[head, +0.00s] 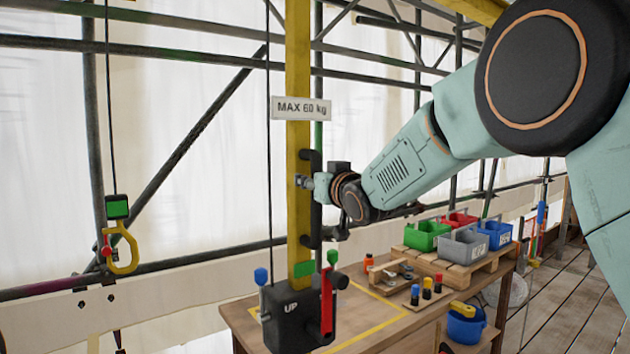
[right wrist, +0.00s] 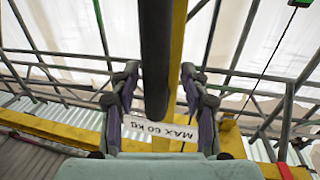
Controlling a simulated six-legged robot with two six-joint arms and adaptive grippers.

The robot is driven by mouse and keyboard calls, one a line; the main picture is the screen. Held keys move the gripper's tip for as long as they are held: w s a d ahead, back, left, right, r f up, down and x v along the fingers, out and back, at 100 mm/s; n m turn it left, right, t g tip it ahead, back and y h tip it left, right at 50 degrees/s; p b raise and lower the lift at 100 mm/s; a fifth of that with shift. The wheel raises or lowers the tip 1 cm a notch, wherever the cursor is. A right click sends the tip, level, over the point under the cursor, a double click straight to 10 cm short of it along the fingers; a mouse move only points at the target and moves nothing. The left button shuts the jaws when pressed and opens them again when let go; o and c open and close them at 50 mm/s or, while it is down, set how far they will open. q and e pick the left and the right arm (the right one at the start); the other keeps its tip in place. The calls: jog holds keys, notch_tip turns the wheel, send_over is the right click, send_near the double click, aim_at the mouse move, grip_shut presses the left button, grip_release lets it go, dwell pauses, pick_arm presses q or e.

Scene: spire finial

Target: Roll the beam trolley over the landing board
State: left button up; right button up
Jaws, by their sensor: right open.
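A yellow post (head: 298,80) stands in the middle of the head view with a black upright handle (head: 316,215) on its side. My right gripper (head: 318,185) is at the upper half of this handle. In the right wrist view its open fingers (right wrist: 160,105) lie on both sides of the dark handle bar (right wrist: 156,50), with gaps showing. A yellow hook (head: 121,250) hangs on a cable at the left. No board is clearly marked as the landing board. My left gripper is out of view.
A black control box (head: 290,322) marked UP, with a red lever, is at the post's foot. A wooden bench (head: 405,328) with a yellow outline holds small tools and a pallet (head: 462,262) of coloured bins. Scaffold tubes (head: 95,130) and white sheeting stand behind.

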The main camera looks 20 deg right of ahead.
jog(key=s+d, duration=0.2)
jog(key=s, duration=0.9)
jog(key=shift+s, duration=0.2)
jog(key=s+f+m+g+h+b, duration=0.1)
jog(key=s+f+g+b, duration=0.2)
jog(key=f, duration=1)
jog(key=s+f+g+b, duration=0.2)
jog(key=s+f, duration=0.2)
jog(key=f, duration=1)
jog(key=s+f+m+g+h+b, duration=0.1)
jog(key=s+f+g+b, duration=0.2)
jog(key=f, duration=1)
jog(key=s+d+f+g+b, duration=0.1)
jog(key=s+f+g+b, duration=0.8)
jog(key=s+f, duration=2.6)
jog(key=shift+d+f+g+h+b, duration=0.15)
jog(key=shift+f+g+h+b, duration=0.25)
jog(key=shift+b, duration=0.6)
